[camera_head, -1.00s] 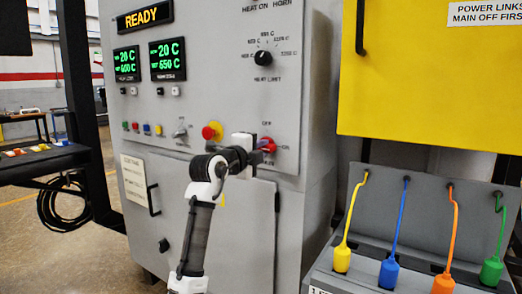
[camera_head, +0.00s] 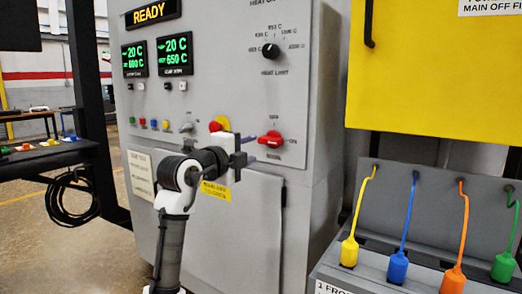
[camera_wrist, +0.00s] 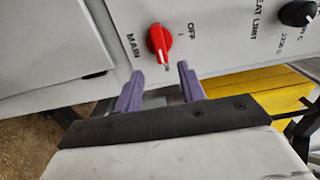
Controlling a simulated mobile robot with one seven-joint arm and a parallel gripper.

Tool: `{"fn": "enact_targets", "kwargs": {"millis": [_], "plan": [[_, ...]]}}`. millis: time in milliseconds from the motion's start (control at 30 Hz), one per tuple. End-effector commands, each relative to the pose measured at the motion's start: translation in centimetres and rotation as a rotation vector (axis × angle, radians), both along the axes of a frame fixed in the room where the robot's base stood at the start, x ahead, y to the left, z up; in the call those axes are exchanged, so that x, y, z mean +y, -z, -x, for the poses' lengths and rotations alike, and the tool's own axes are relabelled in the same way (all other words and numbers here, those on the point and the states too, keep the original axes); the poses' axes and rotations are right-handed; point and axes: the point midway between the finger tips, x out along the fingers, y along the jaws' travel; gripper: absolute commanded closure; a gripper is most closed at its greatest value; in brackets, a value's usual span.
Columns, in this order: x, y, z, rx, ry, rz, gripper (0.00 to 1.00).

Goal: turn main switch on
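The main switch is a red rotary knob (camera_head: 270,139) on the grey furnace panel. It lies sideways, not toward the OFF label above it. In the wrist view the red knob (camera_wrist: 160,42) has a white pointer mark at its lower end, on the side away from OFF, which is the panel's right. My gripper (camera_head: 245,150) is just left of and in front of the knob. In the wrist view its two purple fingers (camera_wrist: 160,88) are spread with nothing between them, and the knob stands beyond the fingertips, apart from them.
A red emergency button on yellow (camera_head: 217,125) is close behind my gripper. A black heat limit dial (camera_head: 270,51) is above. A yellow cabinet (camera_head: 430,70) and a grey box with coloured plugs (camera_head: 350,251) stand at the right. A READY display (camera_head: 150,11) is lit.

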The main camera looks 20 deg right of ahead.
Motion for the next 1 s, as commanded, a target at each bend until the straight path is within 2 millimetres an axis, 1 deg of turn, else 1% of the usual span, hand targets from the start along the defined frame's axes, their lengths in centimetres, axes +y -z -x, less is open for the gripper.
{"fn": "enact_targets", "kwargs": {"millis": [33, 100, 233, 400, 667, 733, 767, 867, 967, 1000], "plan": [[0.9, 0.1, 0.6, -0.001, -0.001, 0.0, 0.6], [1.8, 0.2, 1.4, -0.002, -0.001, -0.001, 0.6], [3.0, 0.1, 2.3, 0.0, 0.0, 0.0, 0.6], [3.4, 0.1, 2.7, 0.001, 0.001, 0.0, 0.6], [3.5, 0.0, 2.7, 0.002, 0.0, 0.001, 0.6], [4.2, -0.3, 2.6, 0.001, -0.016, 0.025, 0.6], [4.8, -0.6, 2.6, 0.0, -0.031, 0.047, 0.6], [8.6, -2.2, 2.3, -0.005, -0.116, 0.187, 0.6], [14.9, -4.5, 2.7, -0.034, -0.234, 0.404, 0.6], [17.9, -5.4, 3.3, -0.053, -0.279, 0.501, 0.6]]}}
